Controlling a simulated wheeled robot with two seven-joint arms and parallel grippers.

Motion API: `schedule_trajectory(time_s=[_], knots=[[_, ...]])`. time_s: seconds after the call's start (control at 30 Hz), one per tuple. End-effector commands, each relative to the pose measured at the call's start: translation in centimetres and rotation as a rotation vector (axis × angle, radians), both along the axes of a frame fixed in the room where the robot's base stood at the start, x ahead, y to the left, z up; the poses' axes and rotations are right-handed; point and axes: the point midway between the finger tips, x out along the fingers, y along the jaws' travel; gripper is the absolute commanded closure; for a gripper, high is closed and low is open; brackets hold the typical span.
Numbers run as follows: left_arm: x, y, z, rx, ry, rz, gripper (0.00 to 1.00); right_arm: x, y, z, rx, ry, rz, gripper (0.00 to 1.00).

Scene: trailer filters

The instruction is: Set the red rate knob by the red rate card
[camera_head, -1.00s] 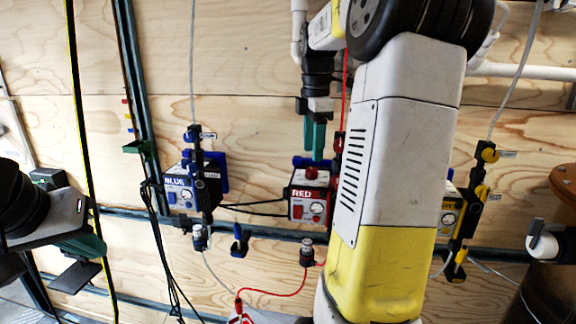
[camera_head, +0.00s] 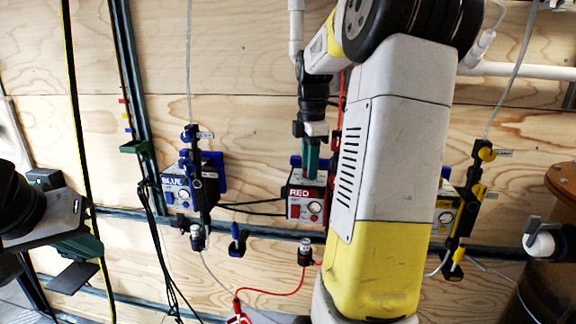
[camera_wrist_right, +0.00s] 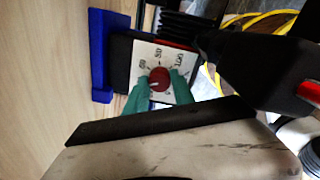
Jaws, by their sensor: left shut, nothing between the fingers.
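The red pump box (camera_head: 302,208) labelled RED hangs on the plywood wall, left of my right arm. My right gripper (camera_head: 311,160) points down at its top, green fingers at the box. In the right wrist view the red knob (camera_wrist_right: 159,79) sits on a white dial plate (camera_wrist_right: 150,58) with printed numbers, 100 among them. The knob has a pale mark at its lower left. The green fingers (camera_wrist_right: 160,88) lie on both sides of it; whether they press on it is unclear. I cannot make out a red rate card. My left gripper (camera_head: 76,258) is shut and empty at the far left.
A blue pump box (camera_head: 178,188) hangs left of the red one. A yellow one (camera_head: 446,214) is partly hidden behind my right arm. Black cables and red tubing (camera_head: 275,293) run below. A blue bracket (camera_wrist_right: 103,55) stands beside the dial.

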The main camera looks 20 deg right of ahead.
Motion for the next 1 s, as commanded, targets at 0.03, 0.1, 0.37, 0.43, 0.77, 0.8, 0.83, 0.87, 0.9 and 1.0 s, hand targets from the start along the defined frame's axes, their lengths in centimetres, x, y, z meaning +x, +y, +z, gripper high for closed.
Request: schedule_trajectory(time_s=[0.03,0.1,0.37,0.43,0.77,0.8,0.83,0.87,0.9,1.0], knots=[[0.00,0.00,0.00,0.000,0.000,0.000,1.00,0.02,-0.01,0.03,0.000,-0.001,0.000,1.00],[0.00,0.00,0.00,0.000,0.000,0.000,1.00,0.03,0.00,0.04,0.000,-0.001,-0.001,1.00],[0.00,0.00,0.00,0.000,0.000,0.000,1.00,0.04,0.00,0.06,-0.001,-0.002,-0.054,1.00],[0.00,0.00,0.00,0.000,0.000,0.000,1.00,0.04,-0.01,0.06,0.000,-0.002,-0.088,1.00],[0.00,0.00,0.00,0.000,0.000,0.000,1.00,0.07,0.01,0.08,-0.001,-0.003,-0.354,1.00],[0.00,0.00,0.00,0.000,0.000,0.000,1.00,0.08,0.03,0.09,-0.001,-0.003,-0.392,1.00],[0.00,0.00,0.00,0.000,0.000,0.000,1.00,0.09,0.05,0.09,-0.001,-0.003,-0.420,1.00],[0.00,0.00,0.00,0.000,0.000,0.000,1.00,0.09,0.06,0.09,-0.002,-0.003,-0.448,1.00],[0.00,0.00,0.00,0.000,0.000,0.000,1.00,0.10,0.06,0.09,-0.001,-0.003,-0.486,1.00],[0.00,0.00,0.00,0.000,0.000,0.000,1.00,0.09,0.02,0.09,-0.002,-0.003,-0.583,1.00]])
